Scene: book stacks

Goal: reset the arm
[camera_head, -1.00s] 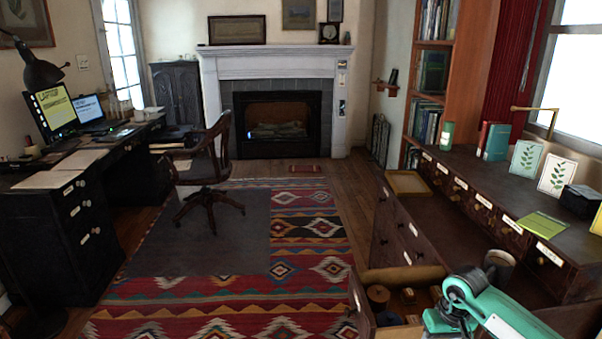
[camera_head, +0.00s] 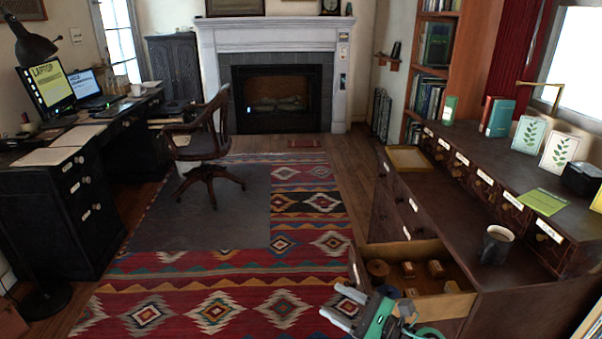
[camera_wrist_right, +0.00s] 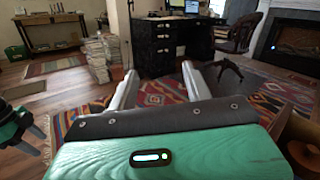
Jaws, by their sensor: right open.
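My right gripper (camera_head: 331,300) is at the lower middle of the head view, beside the open drawer (camera_head: 456,287) and over the patterned rug. Its two grey fingers are apart with nothing between them. In the right wrist view the fingers (camera_wrist_right: 160,70) are spread and empty, aimed towards the black desk. A green part with grey fingers at the left edge of that view looks like my left gripper (camera_wrist_right: 38,132); whether it is open is unclear. The left arm is not in the head view.
The drawer holds several small wooden items (camera_head: 408,270). A dark mug (camera_head: 496,245) stands on the brown cabinet (camera_head: 440,200), with a tray (camera_head: 410,159) farther back. A desk (camera_head: 60,180) and chair (camera_head: 207,145) are left.

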